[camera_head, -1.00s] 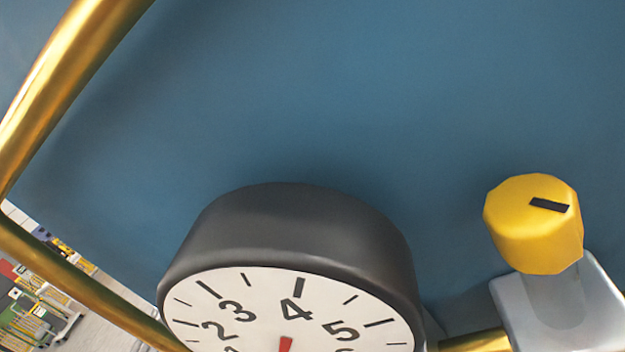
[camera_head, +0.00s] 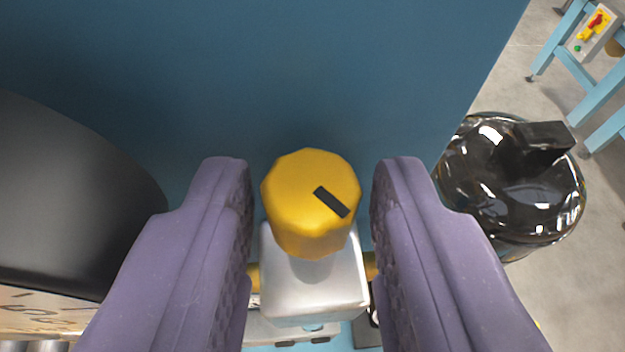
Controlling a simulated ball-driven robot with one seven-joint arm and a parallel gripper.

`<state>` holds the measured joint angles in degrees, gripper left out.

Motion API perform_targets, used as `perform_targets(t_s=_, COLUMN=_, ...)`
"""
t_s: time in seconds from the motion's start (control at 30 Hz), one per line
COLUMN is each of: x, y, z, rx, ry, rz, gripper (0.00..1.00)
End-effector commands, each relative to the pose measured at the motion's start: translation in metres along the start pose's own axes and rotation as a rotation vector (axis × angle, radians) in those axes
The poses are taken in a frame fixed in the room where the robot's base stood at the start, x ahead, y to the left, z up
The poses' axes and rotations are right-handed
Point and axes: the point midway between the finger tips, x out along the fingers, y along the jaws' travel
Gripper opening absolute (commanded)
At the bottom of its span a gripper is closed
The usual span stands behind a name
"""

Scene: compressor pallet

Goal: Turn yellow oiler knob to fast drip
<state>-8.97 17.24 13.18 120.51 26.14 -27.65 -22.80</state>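The yellow oiler knob (camera_head: 297,196) is in the middle of the view, on top of a grey metal oiler body (camera_head: 318,285). A black mark on its top slants from upper left to lower right. My gripper (camera_head: 312,190) is open, with one purple finger on each side of the knob. A gap shows between the knob and each finger, narrower on the left. I cannot tell how deep the fingertips reach relative to the knob.
A shiny black rounded part with a handle (camera_head: 510,180) is close on the right. A blue panel (camera_head: 260,75) lies behind. A light blue stand (camera_head: 575,65) is at the upper right.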

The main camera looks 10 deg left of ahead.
Motion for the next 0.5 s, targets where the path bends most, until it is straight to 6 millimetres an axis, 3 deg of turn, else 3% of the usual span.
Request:
perform_targets(t_s=0.1, x=-0.0003, y=-0.0001, z=-0.0002, rx=0.000, ry=0.000, rz=0.000, gripper=0.37)
perform_targets(t_s=0.27, x=-0.0003, y=-0.0002, z=-0.0001, rx=0.000, ry=0.000, rz=0.000, gripper=0.02)
perform_targets(t_s=0.5, x=0.0003, y=0.0003, z=0.0013, rx=-0.005, ry=0.001, rz=-0.010, gripper=0.00)
